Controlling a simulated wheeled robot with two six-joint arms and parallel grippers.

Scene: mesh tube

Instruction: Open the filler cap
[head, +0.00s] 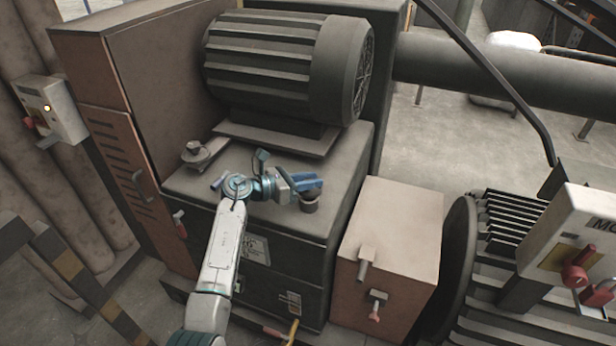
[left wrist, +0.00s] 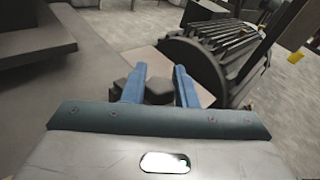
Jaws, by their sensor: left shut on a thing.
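The filler cap (head: 309,204) is a small dark round piece near the right edge of the machine's top. My left gripper (head: 308,184) reaches over the machine top from the left and is shut on the cap with its blue fingers. In the left wrist view the two blue fingers (left wrist: 158,85) stand on either side of the dark cap (left wrist: 158,92). The fingers hide part of the cap, and I cannot tell whether it is turned or lifted. My right gripper is not in view.
A large ribbed motor (head: 285,65) stands behind on its plate. A small fitting with a round base (head: 205,152) sits at the left of the top. A brown box (head: 390,240) stands to the right, beside another ribbed motor (head: 490,260). A control box (head: 575,250) is at far right.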

